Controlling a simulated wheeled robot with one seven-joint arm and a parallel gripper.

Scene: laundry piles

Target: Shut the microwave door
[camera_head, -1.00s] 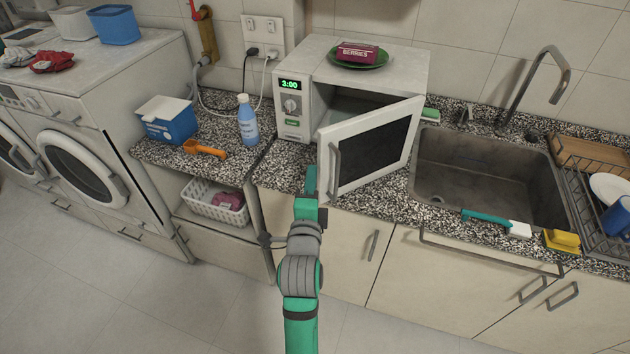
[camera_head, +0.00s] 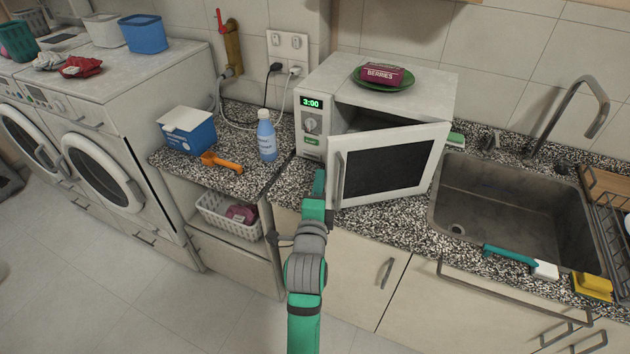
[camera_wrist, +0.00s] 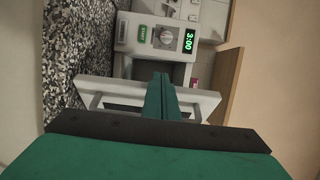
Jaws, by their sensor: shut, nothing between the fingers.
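The white microwave (camera_head: 425,90) stands on the counter, its door (camera_head: 436,150) partly open and hinged at the right. The dark window and the vertical handle (camera_head: 340,180) at the door's free edge face me. My gripper (camera_head: 319,177) is shut and empty, just left of the handle by the door's lower free corner. In the wrist view my closed fingers (camera_wrist: 161,78) overlap the door (camera_wrist: 88,88), with the control panel (camera_wrist: 150,34) beyond. I cannot tell whether they touch the door. The fingers partly hide the door there.
A blue bottle (camera_head: 266,136), an orange scoop (camera_head: 222,163) and a blue-white box (camera_head: 187,133) stand left of the microwave. A berries package (camera_head: 382,74) lies on a green plate on top. The sink (camera_head: 500,205) is to the right.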

